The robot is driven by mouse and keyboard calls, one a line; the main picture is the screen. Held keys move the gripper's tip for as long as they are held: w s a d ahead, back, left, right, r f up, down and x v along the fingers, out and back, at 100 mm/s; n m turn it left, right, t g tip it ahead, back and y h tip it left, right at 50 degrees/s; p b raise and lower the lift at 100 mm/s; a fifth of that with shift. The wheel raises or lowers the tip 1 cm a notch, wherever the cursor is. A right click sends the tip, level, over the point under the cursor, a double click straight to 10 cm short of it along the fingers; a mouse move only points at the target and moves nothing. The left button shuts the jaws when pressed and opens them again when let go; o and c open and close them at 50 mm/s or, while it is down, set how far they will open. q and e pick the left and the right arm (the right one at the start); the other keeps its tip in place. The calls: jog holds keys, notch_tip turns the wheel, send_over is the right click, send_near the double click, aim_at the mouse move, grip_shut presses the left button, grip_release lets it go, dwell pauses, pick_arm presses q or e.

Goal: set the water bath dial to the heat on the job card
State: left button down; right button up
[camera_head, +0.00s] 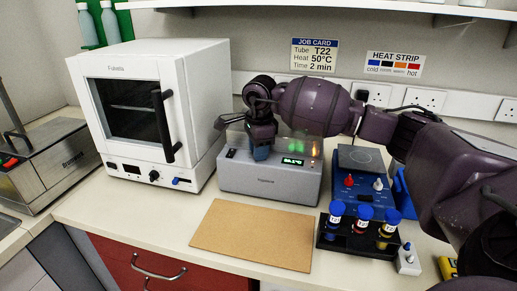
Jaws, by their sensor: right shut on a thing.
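The water bath (270,181) is a grey box in the middle of the bench, with a clear cover on top. Its small green-lit display (293,161) is too small to read surely, and an orange light shows above it. My right gripper (262,151) reaches in from the right, points down at the front panel and is shut on the dial, which the fingers mostly hide. The job card (314,55) on the wall reads tube T22, heat 50°C, time 2 min. My left gripper is out of view.
A white oven (196,115) stands left of the bath. A blue device (357,190) and a black rack (352,241) with capped tubes are on the right. A brown board (252,236) lies clear in front. A heat strip (395,65) hangs on the wall.

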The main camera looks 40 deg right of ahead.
jog(key=o, duration=0.6)
jog(key=shift+s, duration=0.1)
jog(key=n, duration=0.6)
notch_tip(320, 180, up, 11)
jog(key=m, duration=0.3)
jog(key=shift+s, duration=0.35)
dwell(0.3)
jog(key=shift+d+f+m, duration=0.1)
jog(key=shift+m, duration=0.2)
jog(key=shift+y, duration=0.3)
